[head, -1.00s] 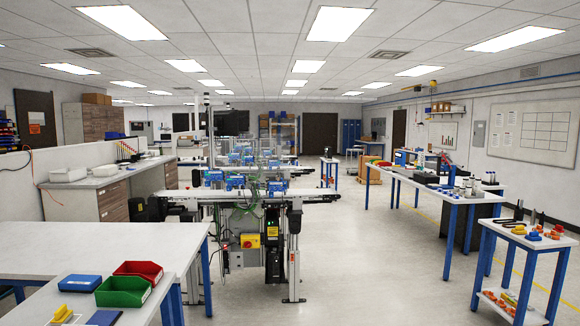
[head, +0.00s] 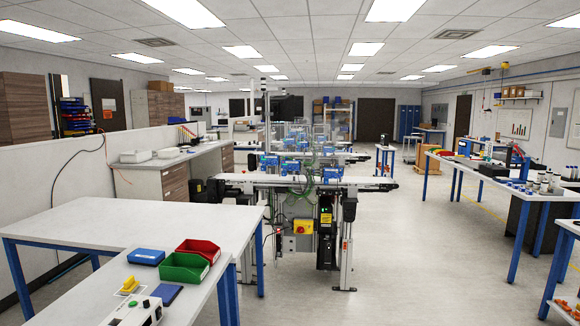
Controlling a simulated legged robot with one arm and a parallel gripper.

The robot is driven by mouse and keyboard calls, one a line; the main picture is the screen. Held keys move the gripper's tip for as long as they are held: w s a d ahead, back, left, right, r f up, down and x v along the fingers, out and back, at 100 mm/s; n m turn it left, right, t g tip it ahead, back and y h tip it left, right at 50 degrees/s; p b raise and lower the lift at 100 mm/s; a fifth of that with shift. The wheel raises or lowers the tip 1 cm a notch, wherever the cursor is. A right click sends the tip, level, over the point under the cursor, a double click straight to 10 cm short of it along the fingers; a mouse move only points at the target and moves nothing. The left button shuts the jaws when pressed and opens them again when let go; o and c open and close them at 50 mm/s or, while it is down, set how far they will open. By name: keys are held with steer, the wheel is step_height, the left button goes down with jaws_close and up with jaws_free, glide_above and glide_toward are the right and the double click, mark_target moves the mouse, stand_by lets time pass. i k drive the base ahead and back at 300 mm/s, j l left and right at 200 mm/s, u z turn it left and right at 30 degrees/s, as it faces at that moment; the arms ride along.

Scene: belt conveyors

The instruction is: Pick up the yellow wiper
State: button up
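The yellow wiper (head: 129,284) appears to be the small yellow piece on the white table (head: 84,310) at the lower left of the head view. It sits on or against a small pale item, and its exact shape is too small to tell. A blue box (head: 146,257), a green bin (head: 184,268), a red bin (head: 198,248) and a dark blue flat pad (head: 167,294) lie near it. A white control box (head: 136,312) with buttons stands just in front of it. My gripper is not in view.
A larger white table (head: 100,225) with blue legs adjoins behind. The conveyor station (head: 300,183) stands in the middle. Workbenches (head: 540,190) line the right side. The grey floor (head: 420,260) between the conveyor and the right benches is clear.

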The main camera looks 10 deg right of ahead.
mark_target(129, 285)
steer(key=i+u, duration=0.15)
steer(key=u, duration=0.6)
steer(key=i+l+u, duration=0.45)
steer(key=i, duration=0.25)
steer(key=i+l+u, duration=0.5)
steer(key=l, duration=0.35)
steer(key=i+l, duration=0.4)
steer(key=l, duration=0.2)
steer(key=i+l, duration=0.45)
steer(key=l, duration=0.1)
